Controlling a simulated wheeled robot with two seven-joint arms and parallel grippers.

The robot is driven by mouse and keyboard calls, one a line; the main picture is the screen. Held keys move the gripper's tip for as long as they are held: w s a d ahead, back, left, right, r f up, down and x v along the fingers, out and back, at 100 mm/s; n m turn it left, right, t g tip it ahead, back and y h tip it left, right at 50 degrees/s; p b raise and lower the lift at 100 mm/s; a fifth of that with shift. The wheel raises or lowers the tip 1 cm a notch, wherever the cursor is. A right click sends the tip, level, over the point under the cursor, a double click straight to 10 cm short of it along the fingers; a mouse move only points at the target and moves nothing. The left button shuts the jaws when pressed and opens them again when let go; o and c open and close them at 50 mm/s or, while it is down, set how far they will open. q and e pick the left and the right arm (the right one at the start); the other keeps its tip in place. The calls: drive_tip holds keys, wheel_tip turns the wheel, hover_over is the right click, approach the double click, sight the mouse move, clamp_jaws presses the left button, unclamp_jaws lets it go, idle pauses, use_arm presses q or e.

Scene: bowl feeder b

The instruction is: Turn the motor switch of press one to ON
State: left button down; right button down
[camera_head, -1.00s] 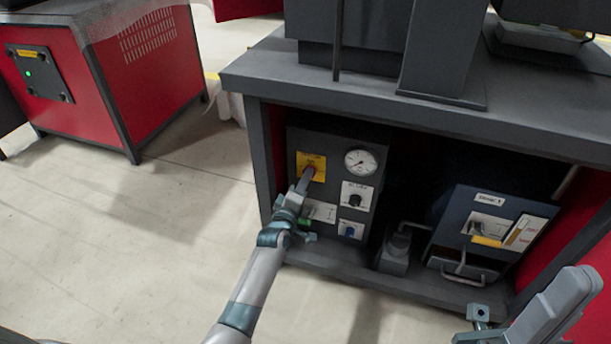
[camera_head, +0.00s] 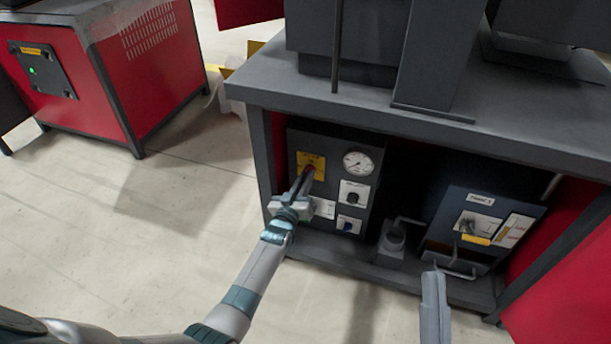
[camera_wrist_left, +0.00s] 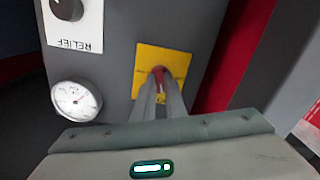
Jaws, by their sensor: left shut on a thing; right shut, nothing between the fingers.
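The motor switch is a red knob (camera_wrist_left: 159,71) on a yellow plate (camera_wrist_left: 185,62). The yellow plate (camera_head: 318,160) also shows in the head view, at the upper left of a dark control panel (camera_head: 325,140) under the bench. My left gripper (camera_head: 308,176) reaches in from below, its fingers shut on the red knob. In the left wrist view the two fingers of the left gripper (camera_wrist_left: 160,98) close around the knob and partly hide it. The plate's lettering is too small to read. My right gripper (camera_head: 433,276) is shut and empty, low in front of the bench.
A blue-grey box (camera_head: 450,205) with a switch stands to the right. The bench top (camera_head: 270,88) overhangs the panel. Open floor lies left.

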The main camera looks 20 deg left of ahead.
use_arm(q)
drive_tip(key=m+p, duration=0.1)
drive_tip(key=m, duration=0.2)
drive_tip(key=shift+m, duration=0.4)
use_arm(e)
drive_tip(key=f+g, duration=0.1)
drive_tip(key=a+f+g, duration=0.1)
drive_tip(key=shift+a+f, duration=0.2)
drive_tip(key=shift+f, duration=0.15)
use_arm(q)
drive_tip(key=c, duration=1.8)
unclamp_jaws()
drive_tip(key=shift+s, duration=0.1)
